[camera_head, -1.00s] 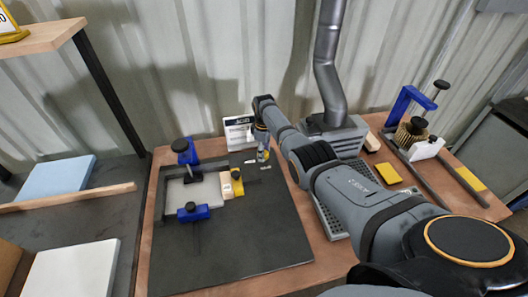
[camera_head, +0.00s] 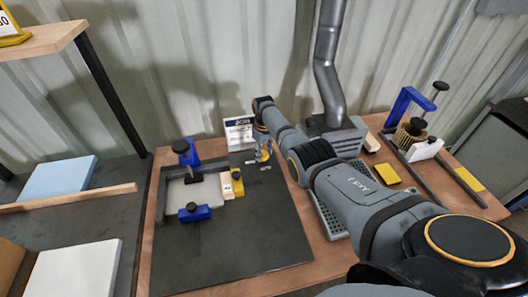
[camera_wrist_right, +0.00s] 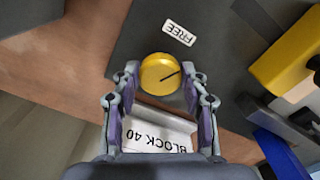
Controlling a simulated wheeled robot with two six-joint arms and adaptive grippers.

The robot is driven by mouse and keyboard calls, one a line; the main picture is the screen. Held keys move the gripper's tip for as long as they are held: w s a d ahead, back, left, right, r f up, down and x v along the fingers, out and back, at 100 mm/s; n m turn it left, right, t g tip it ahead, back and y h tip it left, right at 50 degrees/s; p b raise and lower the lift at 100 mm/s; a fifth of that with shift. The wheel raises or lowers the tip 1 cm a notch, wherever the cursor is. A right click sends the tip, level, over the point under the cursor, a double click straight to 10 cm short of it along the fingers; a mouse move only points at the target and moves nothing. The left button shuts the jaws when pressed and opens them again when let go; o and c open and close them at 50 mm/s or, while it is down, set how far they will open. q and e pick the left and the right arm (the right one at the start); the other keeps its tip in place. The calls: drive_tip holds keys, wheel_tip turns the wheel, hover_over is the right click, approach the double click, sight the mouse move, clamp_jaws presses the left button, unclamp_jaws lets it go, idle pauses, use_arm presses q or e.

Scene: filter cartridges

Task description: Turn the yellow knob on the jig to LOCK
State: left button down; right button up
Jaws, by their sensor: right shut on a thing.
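The yellow knob (camera_wrist_right: 155,70) sits on the dark jig plate (camera_head: 230,250) and shows a black pointer line. In the right wrist view the line points right and slightly up, not straight at the white FREE label (camera_wrist_right: 179,32) above the knob. My right gripper (camera_wrist_right: 161,77) is shut on the knob, one finger on each side. In the head view my right gripper (camera_head: 262,148) is at the plate's back right corner and mostly covers the knob. The LOCK wording cannot be read in either view. My left gripper is not in view.
A white sign (camera_head: 238,130) reading BLOCK 40 stands just behind the knob. Blue clamps (camera_head: 194,213) and a yellow block (camera_head: 237,180) lie left of it. A grey perforated unit (camera_head: 332,215) is right of the plate. The plate's front is bare.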

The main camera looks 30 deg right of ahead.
sight(263, 154)
drive_tip(key=m, duration=0.6)
drive_tip(key=shift+a, duration=0.1)
drive_tip(key=m, duration=0.6)
drive_tip(key=shift+a, duration=0.1)
drive_tip(key=shift+m, duration=0.3)
drive_tip(key=o, duration=1.1)
drive_tip(key=shift+o, duration=0.2)
wheel_tip(263, 154, up, 12)
